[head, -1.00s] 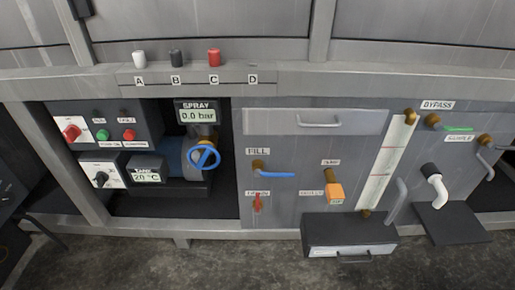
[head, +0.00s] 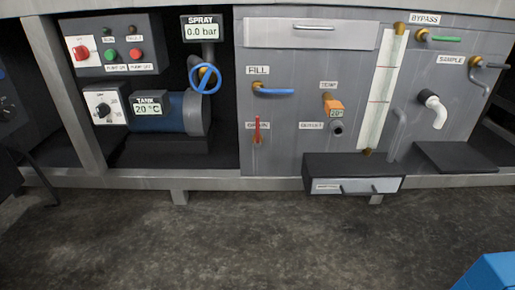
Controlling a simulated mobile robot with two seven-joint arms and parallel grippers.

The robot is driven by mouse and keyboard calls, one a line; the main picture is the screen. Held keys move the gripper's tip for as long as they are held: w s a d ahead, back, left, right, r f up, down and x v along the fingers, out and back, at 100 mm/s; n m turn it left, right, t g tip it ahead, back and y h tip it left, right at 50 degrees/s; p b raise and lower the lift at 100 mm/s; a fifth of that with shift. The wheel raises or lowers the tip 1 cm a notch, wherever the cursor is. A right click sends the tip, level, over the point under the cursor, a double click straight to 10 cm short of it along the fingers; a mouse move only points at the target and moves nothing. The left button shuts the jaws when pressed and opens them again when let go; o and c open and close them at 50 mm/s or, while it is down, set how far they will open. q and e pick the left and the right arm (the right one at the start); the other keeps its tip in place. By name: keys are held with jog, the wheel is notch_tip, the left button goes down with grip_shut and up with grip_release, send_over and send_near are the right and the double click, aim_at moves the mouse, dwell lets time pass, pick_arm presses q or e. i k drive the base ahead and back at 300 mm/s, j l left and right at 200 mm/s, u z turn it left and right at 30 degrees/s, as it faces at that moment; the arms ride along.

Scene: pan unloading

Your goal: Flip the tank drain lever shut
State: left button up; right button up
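The drain lever (head: 257,130) is a thin red handle on the grey panel, under a small label that reads as DRAIN. It stands upright, rising from a brass-coloured fitting at its lower end. The blue FILL lever (head: 274,91) sits above it and lies level. The orange TEMP piece (head: 333,107) and the OUTLET port (head: 337,129) are to its right. Neither of my grippers shows in the head view.
A dark drawer box (head: 353,174) juts out below the panel, right of the drain lever. A blue handwheel (head: 205,79) and a motor (head: 183,113) are to the left. A blue object (head: 487,273) is at the bottom right corner. The floor (head: 250,235) in front is clear.

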aim_at(256, 143)
jog(key=i+u, duration=0.25)
jog(key=i, duration=0.3)
jog(key=i+l+u, duration=0.1)
jog(key=i+u, duration=0.2)
jog(key=i, duration=0.2)
